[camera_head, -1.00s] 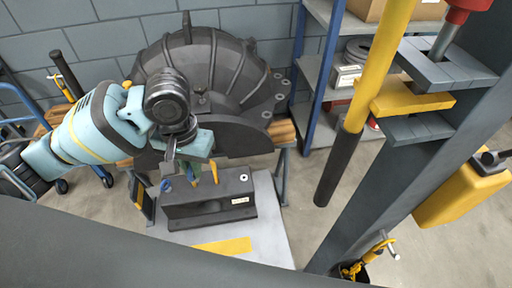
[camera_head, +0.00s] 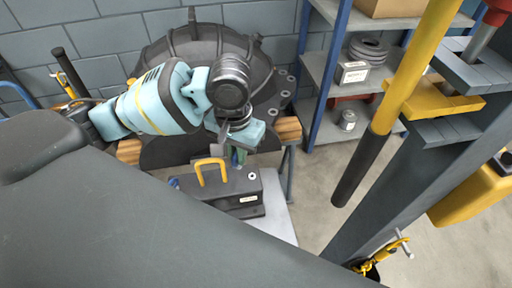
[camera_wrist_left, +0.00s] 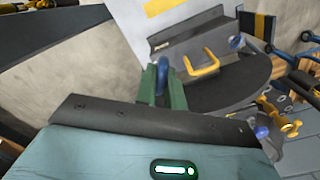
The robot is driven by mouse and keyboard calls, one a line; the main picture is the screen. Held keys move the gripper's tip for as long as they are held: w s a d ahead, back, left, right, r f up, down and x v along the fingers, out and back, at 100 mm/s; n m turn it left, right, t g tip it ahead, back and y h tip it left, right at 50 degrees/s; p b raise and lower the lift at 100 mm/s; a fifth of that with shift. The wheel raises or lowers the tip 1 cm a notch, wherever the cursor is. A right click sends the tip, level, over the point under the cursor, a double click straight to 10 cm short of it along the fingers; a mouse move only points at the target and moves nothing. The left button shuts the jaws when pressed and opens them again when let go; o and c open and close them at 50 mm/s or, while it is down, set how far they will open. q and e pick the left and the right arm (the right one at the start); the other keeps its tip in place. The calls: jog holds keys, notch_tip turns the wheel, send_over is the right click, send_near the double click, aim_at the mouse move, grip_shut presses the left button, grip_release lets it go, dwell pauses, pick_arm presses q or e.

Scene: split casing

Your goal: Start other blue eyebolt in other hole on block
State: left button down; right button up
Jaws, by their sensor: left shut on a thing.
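My left gripper (camera_head: 237,157) is shut on a blue eyebolt. In the left wrist view the eyebolt's blue ring (camera_wrist_left: 162,66) stands between the green fingers. The gripper hovers behind and slightly left of this hole, seemingly above the block. The other blue eyebolt (camera_head: 174,183) sits at the block's left end. It also shows in the left wrist view (camera_wrist_left: 237,43). A yellow handle (camera_head: 211,165) rises between them. My right gripper is not in view.
The large ribbed dark casing (camera_head: 200,42) stands just behind the block. A yellow-and-black post (camera_head: 390,110) and a grey beam (camera_head: 385,195) rise on the right. A shelf (camera_head: 335,85) stands behind. A dark grey surface (camera_head: 130,235) covers the lower left foreground.

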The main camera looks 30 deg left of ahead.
pick_arm(q)
jog(key=w+a+f+m, duration=0.2)
jog(key=w+f, duration=0.5)
jog(key=f, duration=0.1)
jog(key=w+a+f+m, duration=0.2)
jog(key=w+f, duration=0.6)
jog(key=f, duration=0.1)
jog(key=shift+f+m, duration=0.2)
jog(key=shift+m, duration=0.1)
jog(key=shift+a, duration=0.1)
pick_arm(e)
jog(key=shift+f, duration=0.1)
